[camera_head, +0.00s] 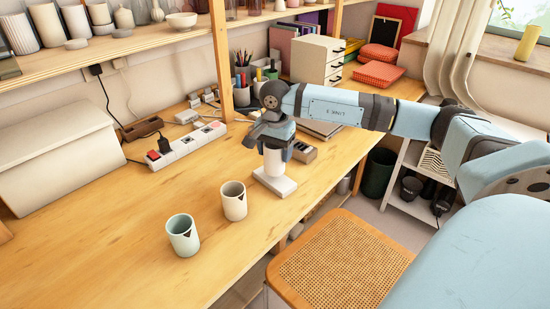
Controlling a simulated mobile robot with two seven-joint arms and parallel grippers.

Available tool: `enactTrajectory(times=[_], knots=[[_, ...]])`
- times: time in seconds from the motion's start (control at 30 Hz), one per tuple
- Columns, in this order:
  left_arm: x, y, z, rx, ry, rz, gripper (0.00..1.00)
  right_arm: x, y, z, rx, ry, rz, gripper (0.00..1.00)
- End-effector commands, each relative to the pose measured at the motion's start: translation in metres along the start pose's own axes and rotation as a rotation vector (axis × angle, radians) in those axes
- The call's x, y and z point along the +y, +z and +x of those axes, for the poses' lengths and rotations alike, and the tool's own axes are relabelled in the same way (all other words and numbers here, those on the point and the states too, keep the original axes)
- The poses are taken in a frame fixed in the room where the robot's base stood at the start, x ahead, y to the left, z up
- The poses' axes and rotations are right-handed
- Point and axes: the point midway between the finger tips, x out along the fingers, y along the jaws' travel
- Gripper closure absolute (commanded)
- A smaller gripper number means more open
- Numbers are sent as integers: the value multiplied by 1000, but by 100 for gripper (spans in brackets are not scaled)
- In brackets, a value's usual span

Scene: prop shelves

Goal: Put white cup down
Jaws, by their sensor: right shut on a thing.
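My right gripper (273,149) comes down from the arm at the right and is shut on the white cup (273,164). The cup is upright, and the gripper hides its upper part. Its lower end is at a flat white square block (275,183) on the table; I cannot tell whether it rests on the block or is just above it. A mint cup (182,236) with a dark triangle stands further left. My left gripper is not in view.
The wooden table (130,270) is clear at the front left. A power strip (187,146), a pen holder (242,95) and a white drawer unit (317,60) lie behind. A shelf post (220,60) rises behind the gripper. A cane stool (340,262) is beside the table.

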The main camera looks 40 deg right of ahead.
Motion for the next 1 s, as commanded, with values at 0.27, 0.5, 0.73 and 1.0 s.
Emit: enactTrajectory(times=[0.27,0.5,0.73,1.0], knots=[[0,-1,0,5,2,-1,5,0,0,21,-1,-1,-1,63],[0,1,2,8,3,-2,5,0,0,26,-1,0,-1,63],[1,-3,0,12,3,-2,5,0,0,25,-1,1,-1,9],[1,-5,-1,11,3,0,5,0,0,17,-1,0,-1,9]])
